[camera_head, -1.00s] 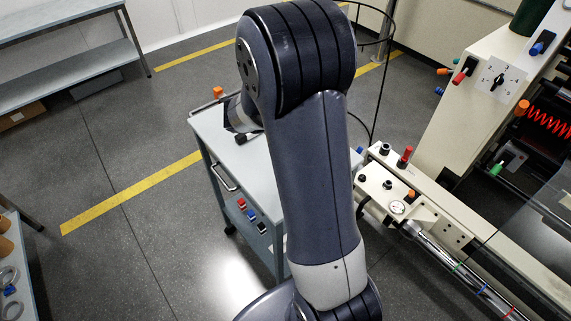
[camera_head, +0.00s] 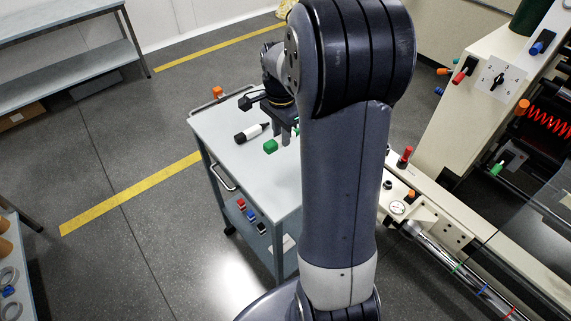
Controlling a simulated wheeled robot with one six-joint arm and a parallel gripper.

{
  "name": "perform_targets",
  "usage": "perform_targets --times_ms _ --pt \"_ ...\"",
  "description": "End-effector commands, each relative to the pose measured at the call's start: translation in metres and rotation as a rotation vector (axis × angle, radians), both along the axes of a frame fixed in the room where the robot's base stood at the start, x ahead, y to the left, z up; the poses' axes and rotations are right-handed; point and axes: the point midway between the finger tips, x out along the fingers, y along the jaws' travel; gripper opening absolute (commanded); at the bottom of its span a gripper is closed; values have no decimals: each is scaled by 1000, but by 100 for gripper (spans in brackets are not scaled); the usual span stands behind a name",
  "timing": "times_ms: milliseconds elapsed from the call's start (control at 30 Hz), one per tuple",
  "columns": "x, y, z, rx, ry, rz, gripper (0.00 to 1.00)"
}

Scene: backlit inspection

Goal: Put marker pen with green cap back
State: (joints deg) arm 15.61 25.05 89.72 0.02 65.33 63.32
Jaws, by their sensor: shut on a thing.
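The marker pen with the green cap (camera_head: 270,146) is over the grey cart top, its cap pointing to the lower left. A small green bit also shows on the far side of the fingers. My gripper (camera_head: 285,139) is shut on this pen, with its fingers pointing down. The fingers and my arm hide most of the pen's body. I cannot tell whether the pen touches the cart top.
The cart (camera_head: 250,165) has an orange object (camera_head: 217,92) at its far left corner and small red, blue and dark items on its lower shelf. A cream machine (camera_head: 465,110) stands on the right. My arm hides the cart's right part. Open floor lies to the left.

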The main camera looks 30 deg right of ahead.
Motion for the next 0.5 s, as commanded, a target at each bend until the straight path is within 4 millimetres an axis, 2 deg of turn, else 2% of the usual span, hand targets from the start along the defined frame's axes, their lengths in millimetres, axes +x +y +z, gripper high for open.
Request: perform_targets --times_ms 267,367,500 --pt "1 1 0 0 -2 -3 0" --pt "1 1 -9 0 0 -2 0" --pt "0 1 -33 1 2 -1 0"
